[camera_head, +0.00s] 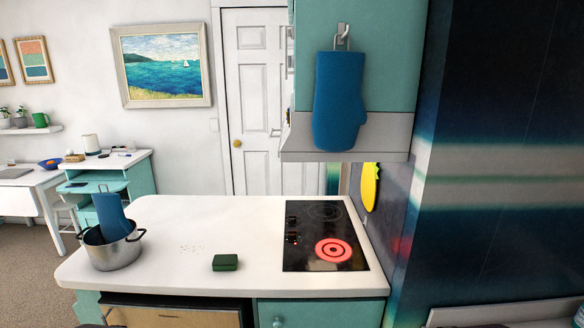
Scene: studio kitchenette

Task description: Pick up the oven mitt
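A blue oven mitt (338,102) hangs from a metal hook (342,36) on the side of the teal cabinet, its thumb toward the right. A second blue, mitt-like item (110,216) with a loop at its top stands tilted in a steel pot (114,255) on the counter's left end. Its lower part is hidden inside the pot. Neither of my grippers shows in the head view.
The white counter (190,215) carries a green block-like item (225,262) and a black cooktop (305,222) with one burner glowing red (333,250). A dark wall (500,150) bounds the right.

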